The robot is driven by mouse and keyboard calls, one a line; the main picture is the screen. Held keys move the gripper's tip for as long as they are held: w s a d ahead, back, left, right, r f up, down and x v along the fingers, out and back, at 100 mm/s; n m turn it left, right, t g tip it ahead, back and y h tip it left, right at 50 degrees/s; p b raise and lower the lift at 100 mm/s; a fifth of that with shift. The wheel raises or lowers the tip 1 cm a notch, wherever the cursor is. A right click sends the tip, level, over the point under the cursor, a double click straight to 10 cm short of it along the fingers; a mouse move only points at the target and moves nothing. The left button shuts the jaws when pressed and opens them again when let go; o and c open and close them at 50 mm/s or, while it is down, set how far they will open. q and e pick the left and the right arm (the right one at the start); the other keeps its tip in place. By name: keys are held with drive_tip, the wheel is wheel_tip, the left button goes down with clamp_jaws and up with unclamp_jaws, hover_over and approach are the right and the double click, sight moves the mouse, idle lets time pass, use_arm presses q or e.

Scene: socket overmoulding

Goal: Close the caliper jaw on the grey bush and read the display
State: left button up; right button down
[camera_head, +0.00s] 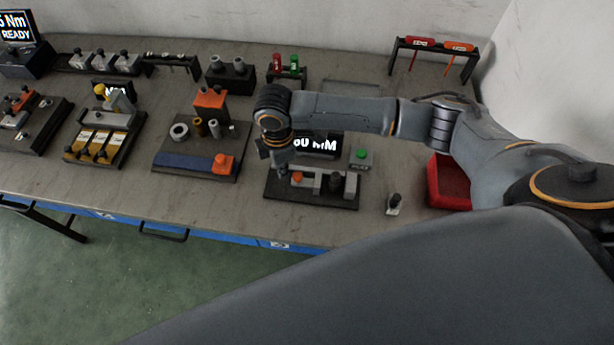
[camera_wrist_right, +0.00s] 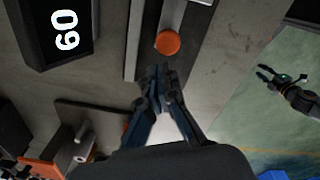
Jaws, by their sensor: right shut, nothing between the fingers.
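The caliper stand (camera_head: 290,194) is a dark base on the bench with grey jaw parts and an orange knob (camera_head: 297,176). The knob also shows in the right wrist view (camera_wrist_right: 168,42). A dark grey round piece (camera_head: 335,183), seemingly the bush, stands at the right part of the stand; its contact with the jaws is unclear. The display (camera_head: 316,144) behind reads "60 MM", its left edge partly covered by my arm. My right gripper (camera_head: 281,164) is shut and empty, its tips beside the knob. My left gripper (camera_wrist_right: 275,76) looks open over the floor, far from the stand.
A green button (camera_head: 361,155) is right of the display. A red bin (camera_head: 450,182) and a small dark-knobbed piece (camera_head: 394,204) lie further right. Left is a board (camera_head: 180,160) with a ring and small cylinders. The bench's front edge is close to the stand.

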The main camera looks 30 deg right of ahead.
sight(295, 174)
drive_tip(key=shift+f, duration=1.35)
drive_tip(key=shift+s+d+p, duration=0.45)
drive_tip(key=shift+d+p, duration=0.05)
drive_tip(key=shift+d, duration=0.2)
drive_tip(key=shift+s+d+p, duration=0.45)
drive_tip(key=shift+d, duration=0.2)
drive_tip(key=shift+s+d, duration=0.1)
drive_tip(key=shift+d, duration=0.1)
drive_tip(key=shift+d, duration=0.1)
idle(0.7)
drive_tip(key=shift+w+a+p, duration=0.3)
drive_tip(key=shift+a+p, duration=0.05)
idle(0.4)
drive_tip(key=shift+a+r+p, duration=0.1)
drive_tip(key=shift+r+p, duration=0.2)
wheel_tip(295, 174, up, 8)
drive_tip(key=p, duration=0.8)
drive_tip(key=shift+a+f, duration=0.15)
drive_tip(key=shift+f, duration=0.05)
